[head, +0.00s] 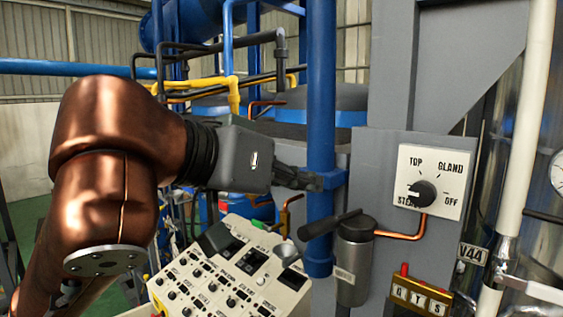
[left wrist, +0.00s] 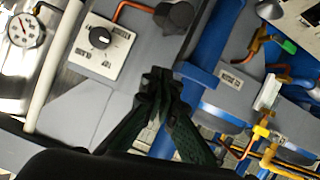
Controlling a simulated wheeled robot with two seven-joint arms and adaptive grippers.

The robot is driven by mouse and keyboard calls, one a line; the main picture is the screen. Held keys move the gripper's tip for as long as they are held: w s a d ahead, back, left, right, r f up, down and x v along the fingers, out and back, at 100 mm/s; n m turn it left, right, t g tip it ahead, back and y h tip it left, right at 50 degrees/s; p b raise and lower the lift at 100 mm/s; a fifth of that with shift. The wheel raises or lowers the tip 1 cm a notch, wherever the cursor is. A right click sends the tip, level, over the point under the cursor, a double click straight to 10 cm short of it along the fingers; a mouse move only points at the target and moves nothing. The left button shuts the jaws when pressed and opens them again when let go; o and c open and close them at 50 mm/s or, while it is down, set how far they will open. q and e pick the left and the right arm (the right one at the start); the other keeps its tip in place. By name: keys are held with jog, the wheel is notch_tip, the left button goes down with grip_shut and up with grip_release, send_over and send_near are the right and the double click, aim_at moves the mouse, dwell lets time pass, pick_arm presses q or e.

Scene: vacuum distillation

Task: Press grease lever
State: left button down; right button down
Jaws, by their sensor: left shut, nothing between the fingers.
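The grease lever (head: 330,224) is a dark handle reaching left and slightly down from the top of a grey cylinder (head: 354,270) in the head view. A copper pipe joins the cylinder to a dial panel marked TOP, GLAND, OFF (head: 432,181). My left gripper (head: 318,182) is shut and empty, above the lever and apart from it, in front of or beside the blue post. In the left wrist view the closed fingertips (left wrist: 158,78) show below a dark rounded part (left wrist: 173,15) at the copper pipe's end. My right gripper is out of view.
A blue vertical post (head: 320,100) stands close to my left fingers. A white control console (head: 230,275) lies below left of the lever. A yellow box marked G, T, S (head: 419,296) and a pale pipe (head: 520,130) are at the right.

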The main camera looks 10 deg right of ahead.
aim_at(335, 220)
pick_arm(q)
jog(key=f, duration=0.3)
jog(key=shift+s+d+p, duration=0.2)
jog(key=shift+s+p, duration=0.05)
jog(key=shift+p, duration=0.05)
jog(key=shift+s+a+f, duration=0.1)
jog(key=shift+f, duration=0.45)
